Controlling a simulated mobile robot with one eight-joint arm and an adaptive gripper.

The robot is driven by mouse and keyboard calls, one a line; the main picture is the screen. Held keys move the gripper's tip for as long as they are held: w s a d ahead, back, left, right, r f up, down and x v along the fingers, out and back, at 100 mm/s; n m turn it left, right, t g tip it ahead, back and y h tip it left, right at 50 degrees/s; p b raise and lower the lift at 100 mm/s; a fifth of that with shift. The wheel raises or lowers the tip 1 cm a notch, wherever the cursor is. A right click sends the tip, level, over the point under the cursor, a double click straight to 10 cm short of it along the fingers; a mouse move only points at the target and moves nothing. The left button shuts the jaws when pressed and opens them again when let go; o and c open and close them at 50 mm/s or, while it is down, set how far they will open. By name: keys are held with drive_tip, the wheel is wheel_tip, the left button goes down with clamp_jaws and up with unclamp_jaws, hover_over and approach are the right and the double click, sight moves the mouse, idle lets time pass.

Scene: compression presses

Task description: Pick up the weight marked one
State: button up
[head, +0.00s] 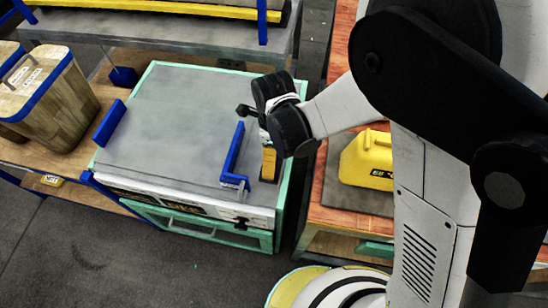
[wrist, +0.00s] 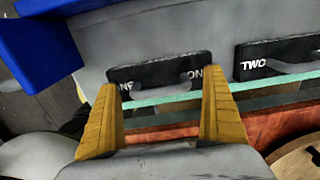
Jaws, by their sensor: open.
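The weight marked one (wrist: 155,69) is a black block with a grey handle (wrist: 162,90). In the wrist view it lies on a grey surface just beyond my fingers, with ONE lettering near both ends, the right one partly covered. My gripper (wrist: 163,82) is open, its two yellow fingers apart on either side of the handle, with nothing held. In the head view my gripper (head: 269,177) points down at the press's right edge, beside a blue bracket. I cannot make out the weight there.
A black weight marked two (wrist: 275,58) lies to the right in the wrist view. The blue bracket (head: 233,155) stands close left of my gripper. The grey press top (head: 175,115) is largely clear. A yellow weight (head: 368,160) sits on the right table; a wooden container (head: 55,105) stands left.

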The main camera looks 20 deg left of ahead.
drive_tip(key=shift+f, duration=0.15)
drive_tip(key=c, duration=1.6)
